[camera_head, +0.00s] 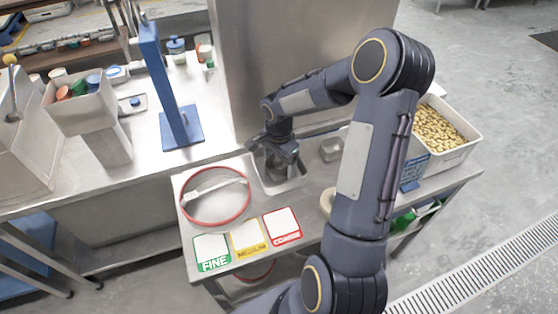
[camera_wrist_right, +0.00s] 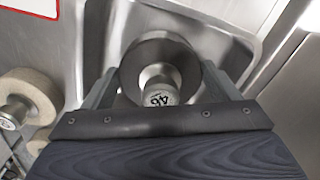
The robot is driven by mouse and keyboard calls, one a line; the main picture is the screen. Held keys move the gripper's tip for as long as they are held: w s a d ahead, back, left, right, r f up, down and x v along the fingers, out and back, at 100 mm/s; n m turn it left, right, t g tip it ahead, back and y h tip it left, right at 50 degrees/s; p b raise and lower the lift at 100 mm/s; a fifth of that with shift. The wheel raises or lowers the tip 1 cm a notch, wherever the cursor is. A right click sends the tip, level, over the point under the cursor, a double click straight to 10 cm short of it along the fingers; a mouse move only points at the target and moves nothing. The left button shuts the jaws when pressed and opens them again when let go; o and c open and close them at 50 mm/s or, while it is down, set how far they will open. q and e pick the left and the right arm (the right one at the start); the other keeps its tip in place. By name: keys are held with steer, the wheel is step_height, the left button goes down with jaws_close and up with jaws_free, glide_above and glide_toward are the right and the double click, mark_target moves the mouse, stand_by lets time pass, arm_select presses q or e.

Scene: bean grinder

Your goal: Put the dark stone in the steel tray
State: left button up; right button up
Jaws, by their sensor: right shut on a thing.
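The dark stone (camera_wrist_right: 135,80) is a thick dark grey disc with a pale metal hub marked 46. My right gripper (camera_head: 281,164) is shut on it, with one finger on each side of the disc in the right wrist view. The steel tray (camera_wrist_right: 232,45) is a shallow metal pan directly under the stone; in the head view the tray (camera_head: 272,189) is behind the colored cards. The stone is over or inside the tray; I cannot tell whether it touches the bottom. My left gripper is not in view.
A pale stone (camera_wrist_right: 32,92) with a metal hub stands left of the tray in the wrist view. A red-rimmed round sieve (camera_head: 217,222), cards marked FINE (camera_head: 212,252), MEDIUM and COARSE, and a small steel dish (camera_head: 331,149) lie nearby. A bean bin (camera_head: 455,156) stands right.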

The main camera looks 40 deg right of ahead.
steer(key=shift+f, duration=0.15)
steer(key=o, duration=1.3)
step_height(320, 180, up, 12)
steer(key=s+a+r+n+t+y, duration=0.1)
steer(key=s+a+n+t, duration=0.1)
steer(key=s+a+n, duration=0.3)
steer(key=s+a+r+n+t+y, duration=0.1)
steer(key=s+a+r+n, duration=0.1)
steer(key=s+a+n, duration=0.3)
steer(key=s+a+r+n+t+y, duration=0.1)
steer(key=s+a+r+n+t, duration=0.1)
steer(key=s+a+n, duration=0.3)
steer(key=shift+s+a+t+y, duration=0.15)
steer(key=shift+s+y, duration=0.05)
steer(key=shift+s, duration=0.95)
steer(key=shift+s+a+t+y, duration=0.1)
steer(key=shift+s+t+y, duration=0.1)
steer(key=shift+s, duration=0.9)
